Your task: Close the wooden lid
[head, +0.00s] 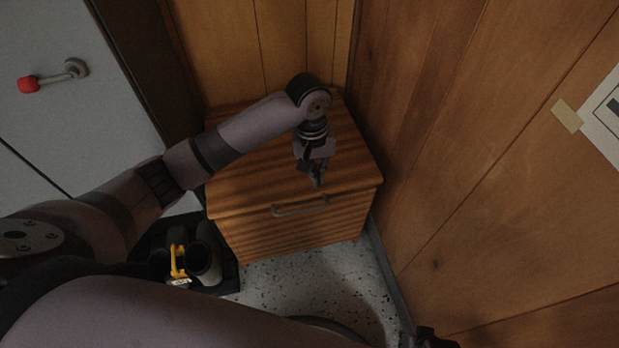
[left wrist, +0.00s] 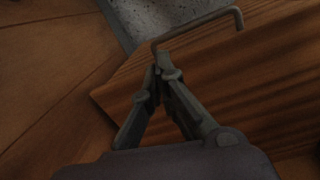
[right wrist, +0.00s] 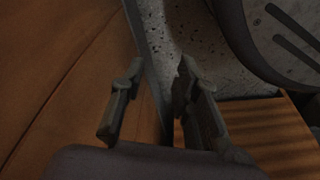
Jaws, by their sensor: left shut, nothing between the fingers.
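The wooden lid (head: 245,178) is the striped top of a wooden chest (head: 290,236) in the corner. It looks to lie flat on the chest, with no gap that I can make out. A bar handle (head: 300,208) sits at its front edge and also shows in the left wrist view (left wrist: 197,28). My left gripper (head: 318,182) is shut and empty over the lid, just behind the handle. I cannot tell whether it touches the wood. My right gripper (right wrist: 155,82) is open and empty, with the wooden wall, floor and part of the chest beyond it.
Wood-panelled walls (head: 480,150) stand close behind and to the right of the chest. A grey door (head: 60,100) with a red-tipped lever (head: 50,78) is at the left. A dark tray (head: 225,284) with cylindrical items stands on the speckled floor (head: 310,280) beside the chest.

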